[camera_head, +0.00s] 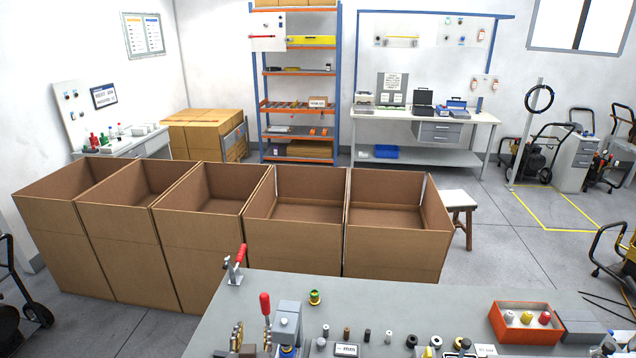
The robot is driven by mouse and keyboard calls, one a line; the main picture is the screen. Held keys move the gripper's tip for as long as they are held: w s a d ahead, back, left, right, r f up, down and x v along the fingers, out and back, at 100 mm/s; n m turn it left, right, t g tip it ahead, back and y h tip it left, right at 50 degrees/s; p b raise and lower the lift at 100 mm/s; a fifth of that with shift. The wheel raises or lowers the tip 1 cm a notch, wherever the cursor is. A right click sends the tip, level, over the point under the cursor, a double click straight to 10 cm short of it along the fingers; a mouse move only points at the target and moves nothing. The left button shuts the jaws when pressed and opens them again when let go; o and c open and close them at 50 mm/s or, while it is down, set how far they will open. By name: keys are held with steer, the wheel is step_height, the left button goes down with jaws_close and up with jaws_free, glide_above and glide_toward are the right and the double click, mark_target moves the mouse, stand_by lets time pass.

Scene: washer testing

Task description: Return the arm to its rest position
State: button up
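My arm and my gripper do not show in the head view, so I cannot see the arm's pose or whether the gripper holds anything. The grey workbench (400,300) fills the bottom of the view. Two red-handled toggle clamps, one upper (236,262) and one lower (265,305), stand at its left end. Several small dark, metal and yellow-green parts lie along its front, beside a small display box (346,350). An orange-rimmed bin (525,322) with white, yellow and red round-topped items sits at the right.
Several open, empty-looking cardboard boxes (295,235) stand in a row behind the bench. A stool (458,205) stands right of them. Behind are a blue-and-orange shelf (298,105) and a white table (425,115). Wheeled machines (535,160) stand at the right. Grey floor (500,255) is clear between.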

steer(key=s+a+f+n+g+y, duration=0.2)
steer(key=s+a+f+g, duration=0.2)
steer(key=s+f, duration=0.15)
steer(key=s+d+r+n+g+y, duration=0.15)
steer(key=s+g, duration=0.25)
steer(key=s, duration=0.5)
steer(key=s+d+r+m+h, duration=0.1)
steer(key=d+r, duration=0.4)
steer(key=d, duration=0.8)
steer(key=s+d+r+m+h, duration=0.2)
steer(key=d+r, duration=0.4)
steer(key=d, duration=0.7)
steer(key=s+d+r+m+t+h, duration=0.1)
steer(key=s+d+r+h, duration=0.2)
steer(key=d, duration=1)
step_height(320, 180, up, 3)
steer(key=shift+s+d+r+m, duration=0.1)
steer(key=shift+s+d+m, duration=0.1)
steer(key=shift+s+m, duration=0.15)
